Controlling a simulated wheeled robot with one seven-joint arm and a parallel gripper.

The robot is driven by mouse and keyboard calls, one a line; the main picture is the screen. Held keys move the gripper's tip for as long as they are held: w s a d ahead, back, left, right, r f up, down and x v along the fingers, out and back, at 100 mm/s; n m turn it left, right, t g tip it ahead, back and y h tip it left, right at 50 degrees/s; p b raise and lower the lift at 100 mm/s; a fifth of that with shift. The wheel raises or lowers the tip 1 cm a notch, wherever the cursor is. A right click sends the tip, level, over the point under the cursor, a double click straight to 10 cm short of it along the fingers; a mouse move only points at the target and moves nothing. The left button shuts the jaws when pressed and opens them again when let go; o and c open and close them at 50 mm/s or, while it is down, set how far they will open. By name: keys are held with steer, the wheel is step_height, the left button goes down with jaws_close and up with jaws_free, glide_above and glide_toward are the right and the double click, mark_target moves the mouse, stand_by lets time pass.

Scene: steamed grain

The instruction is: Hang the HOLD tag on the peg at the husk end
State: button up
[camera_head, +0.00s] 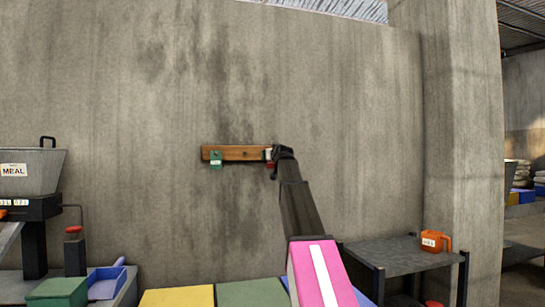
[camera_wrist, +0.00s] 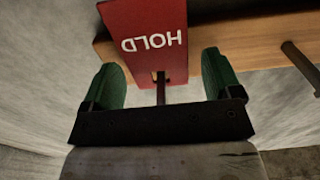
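The red HOLD tag (camera_wrist: 150,40) shows in the wrist view with its lettering upside down. A dark peg (camera_wrist: 161,92) stands out at its narrow end, and the tag appears to hang on it. My gripper (camera_wrist: 160,65) is open, its green fingers apart on either side of the tag with gaps. In the head view my gripper (camera_head: 272,157) is at the right end of the wooden peg board (camera_head: 240,153) and hides most of the tag; a bit of red (camera_head: 270,166) shows below it.
A green tag (camera_head: 216,160) hangs at the board's left end. A bare peg (camera_wrist: 300,65) shows at right in the wrist view. Below are a grey table (camera_head: 400,252) with an orange jug (camera_head: 435,241), and a MEAL hopper (camera_head: 30,170) at left. The wall around the board is clear.

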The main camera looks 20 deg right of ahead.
steer(key=s, duration=1.1)
